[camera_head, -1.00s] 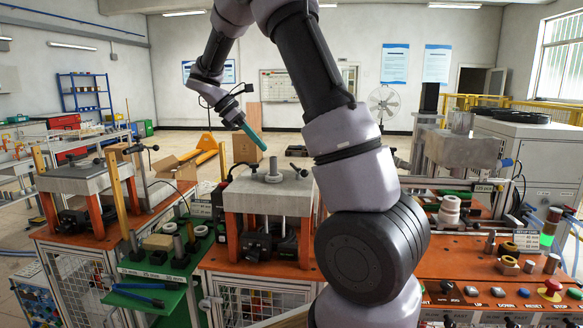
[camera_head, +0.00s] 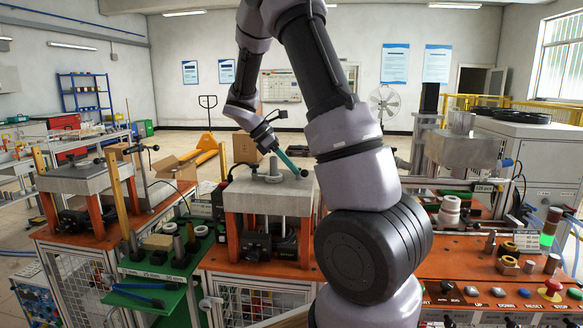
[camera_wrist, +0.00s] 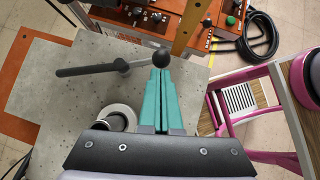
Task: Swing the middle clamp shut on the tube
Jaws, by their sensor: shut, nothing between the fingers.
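The middle clamp has a thick grey top plate (camera_head: 262,194) on orange legs. A short grey upright cylinder with a round base (camera_head: 272,172) stands on it; the wrist view shows its round top (camera_wrist: 118,116), partly hidden by my gripper. I cannot tell whether this is the tube. A dark lever (camera_wrist: 90,70) lies over the plate, left of my fingers. My gripper (camera_head: 302,172) has teal fingers, shut and empty, reaching down over the plate's right side. In the wrist view the fingertips (camera_wrist: 161,68) are right by a black ball knob (camera_wrist: 161,57); contact is unclear.
A similar clamp (camera_head: 75,178) stands to the left, with a green shelf (camera_head: 150,270) of parts between. An orange bench (camera_head: 470,262) with buttons is at right. The wrist view shows an orange post (camera_wrist: 193,25) and a pink frame (camera_wrist: 232,125) beside the plate.

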